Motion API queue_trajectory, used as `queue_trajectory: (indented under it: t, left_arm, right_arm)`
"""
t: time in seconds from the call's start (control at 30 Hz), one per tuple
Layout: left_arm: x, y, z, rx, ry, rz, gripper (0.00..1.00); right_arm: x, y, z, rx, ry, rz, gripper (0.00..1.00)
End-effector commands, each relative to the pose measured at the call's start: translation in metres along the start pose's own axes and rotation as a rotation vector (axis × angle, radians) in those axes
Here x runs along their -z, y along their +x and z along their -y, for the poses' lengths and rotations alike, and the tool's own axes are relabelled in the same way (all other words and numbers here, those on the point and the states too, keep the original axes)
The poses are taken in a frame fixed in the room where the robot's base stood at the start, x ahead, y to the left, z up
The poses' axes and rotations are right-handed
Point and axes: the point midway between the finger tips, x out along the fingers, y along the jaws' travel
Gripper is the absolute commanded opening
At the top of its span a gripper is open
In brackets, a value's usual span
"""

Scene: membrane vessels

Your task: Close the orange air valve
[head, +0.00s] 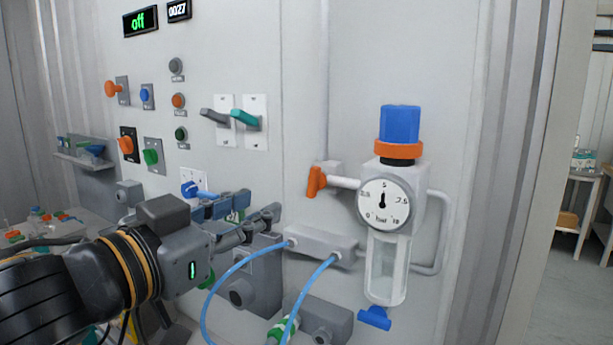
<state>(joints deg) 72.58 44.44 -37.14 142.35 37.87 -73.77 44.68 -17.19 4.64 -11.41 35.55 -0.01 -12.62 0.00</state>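The orange air valve handle (316,181) sits on the pipe left of the pressure gauge (384,204). The handle hangs roughly downward, across the short white pipe. My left gripper (252,209) reaches in from the left, below and to the left of the handle, and is apart from it. Its two fingers are spread, with nothing seen held between them. My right gripper is not in view.
A filter regulator with a blue knob (400,124) and orange ring is right of the valve. A grey block (320,244) with blue hoses (222,284) lies below the valve. Grey and teal levers (246,119) and several buttons are on the panel.

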Motion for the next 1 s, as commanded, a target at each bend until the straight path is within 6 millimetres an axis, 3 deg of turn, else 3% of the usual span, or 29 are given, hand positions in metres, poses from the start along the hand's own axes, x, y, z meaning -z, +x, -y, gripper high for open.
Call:
queue_trajectory:
  t: [0.03, 0.27, 0.7, 1.0]
  left_arm:
    - [0.006, 0.004, 0.001, -0.002, -0.003, 0.004, 0.35]
    - [0.007, 0.02, 0.0, -0.004, -0.001, 0.004, 0.35]
    - [0.003, 0.108, -0.001, -0.002, 0.002, 0.0, 0.35]
    - [0.001, 0.13, -0.001, -0.001, 0.002, -0.002, 0.35]
  right_arm:
    - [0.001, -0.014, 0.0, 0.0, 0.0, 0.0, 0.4]
    - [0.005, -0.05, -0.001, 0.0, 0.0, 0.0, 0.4]
    - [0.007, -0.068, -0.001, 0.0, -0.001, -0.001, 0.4]
    - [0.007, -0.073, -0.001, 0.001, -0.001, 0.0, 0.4]
